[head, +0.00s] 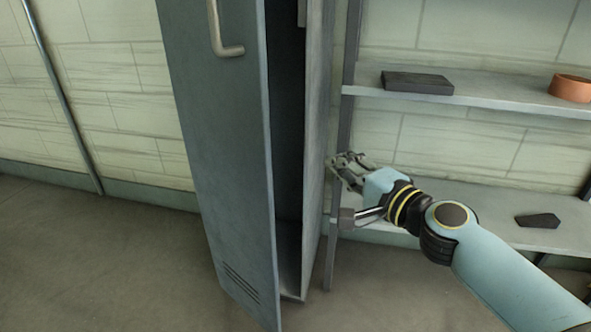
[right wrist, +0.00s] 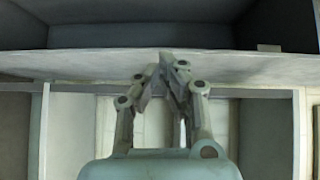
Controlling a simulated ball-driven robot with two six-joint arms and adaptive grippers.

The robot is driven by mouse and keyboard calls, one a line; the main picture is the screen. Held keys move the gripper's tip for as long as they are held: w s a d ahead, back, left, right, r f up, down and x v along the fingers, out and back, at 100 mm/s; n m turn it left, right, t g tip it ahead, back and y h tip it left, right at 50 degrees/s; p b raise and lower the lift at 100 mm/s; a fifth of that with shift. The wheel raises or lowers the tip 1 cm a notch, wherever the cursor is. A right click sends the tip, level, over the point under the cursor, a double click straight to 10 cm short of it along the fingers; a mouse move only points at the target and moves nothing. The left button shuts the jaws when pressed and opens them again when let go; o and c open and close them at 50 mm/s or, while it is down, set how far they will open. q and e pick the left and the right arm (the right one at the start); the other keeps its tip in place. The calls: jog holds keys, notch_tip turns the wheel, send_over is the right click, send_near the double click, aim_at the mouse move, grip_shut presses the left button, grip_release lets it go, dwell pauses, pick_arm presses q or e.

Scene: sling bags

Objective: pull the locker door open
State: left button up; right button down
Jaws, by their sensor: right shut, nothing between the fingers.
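The locker door (head: 221,150) is grey-blue and stands partly open in the head view, with a dark gap between it and the locker's side wall (head: 315,150). A bent metal handle (head: 222,32) is on the upper part of the door's face. My right gripper (head: 335,165) is to the right of the locker, near its side wall and in front of the shelves. It is shut and empty, apart from the handle. In the right wrist view its fingertips (right wrist: 167,62) meet in front of a pale horizontal panel. My left gripper is not in view.
A shelf unit right of the locker has an upper shelf (head: 480,98) with a dark block (head: 417,83) and an orange round object (head: 570,88). A dark flat piece (head: 538,220) lies on the lower shelf. The floor (head: 100,260) left of the door is clear.

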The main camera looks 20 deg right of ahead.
jog(key=r+x, duration=0.3)
jog(key=x, duration=0.7)
pick_arm(q)
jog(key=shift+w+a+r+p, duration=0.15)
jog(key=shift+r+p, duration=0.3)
jog(key=shift+p, duration=0.3)
pick_arm(e)
jog(key=shift+t, duration=0.3)
jog(key=a, duration=0.1)
jog(key=s+a, duration=0.1)
jog(key=a, duration=0.1)
jog(key=shift+s+a+f, duration=0.3)
jog(key=shift+s+a, duration=0.05)
jog(key=shift+a, duration=0.05)
